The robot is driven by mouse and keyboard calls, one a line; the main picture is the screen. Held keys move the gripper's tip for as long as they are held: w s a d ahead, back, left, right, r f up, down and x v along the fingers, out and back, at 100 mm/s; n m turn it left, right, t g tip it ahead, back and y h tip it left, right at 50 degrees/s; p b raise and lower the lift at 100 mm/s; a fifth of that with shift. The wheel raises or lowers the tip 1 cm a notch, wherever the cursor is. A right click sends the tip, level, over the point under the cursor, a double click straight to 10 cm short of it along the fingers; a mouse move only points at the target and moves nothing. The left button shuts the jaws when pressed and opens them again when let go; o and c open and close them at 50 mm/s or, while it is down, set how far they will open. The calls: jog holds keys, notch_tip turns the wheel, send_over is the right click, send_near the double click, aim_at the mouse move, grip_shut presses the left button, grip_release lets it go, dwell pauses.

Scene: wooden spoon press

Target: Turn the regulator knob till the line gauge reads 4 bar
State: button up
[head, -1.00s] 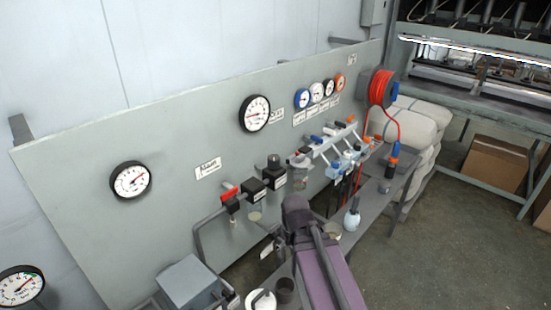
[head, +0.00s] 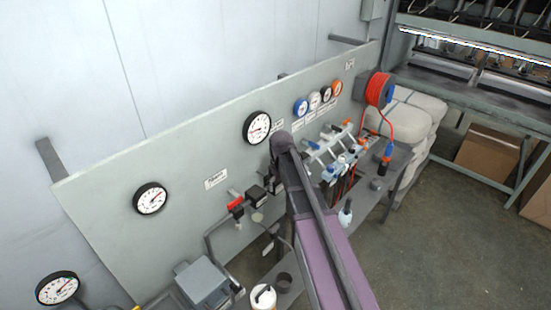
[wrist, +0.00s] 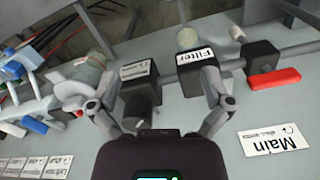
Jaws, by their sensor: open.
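In the wrist view the regulator is a dark block with a white label (wrist: 137,74), and its round black knob (wrist: 141,106) points towards me. My gripper (wrist: 158,88) is open, with one finger left of the regulator and the other to the right, over the filter block (wrist: 198,60). The knob lies between the fingers, not visibly gripped. In the head view my arm hides the regulator. A round white gauge (head: 257,127) is on the panel above the arm's end; its label is too small to read, so I cannot confirm it as the line gauge or its reading.
A red-handled valve (wrist: 274,79) sits beside the filter on the same pipe, near the "Main" label (wrist: 280,140). Two more gauges, one on the panel (head: 150,198) and one lower left (head: 58,288), are clear of the arm. Blue-handled fittings (wrist: 35,127) lie left of the gripper.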

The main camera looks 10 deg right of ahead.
jog(key=w+r+n+p, duration=0.2)
jog(key=w+r+p, duration=0.8)
jog(key=w+r, duration=0.1)
jog(key=shift+r+n, duration=0.35)
jog(key=shift+n, duration=0.05)
jog(key=shift+w+f, duration=0.1)
jog(key=shift+f, duration=0.05)
notch_tip(320, 180, down, 14)
jog(key=b, duration=1.3)
jog(key=shift+r+b, duration=0.2)
jog(key=shift+b, duration=0.15)
jog(key=shift+c, duration=0.2)
jog(key=c, duration=1.1)
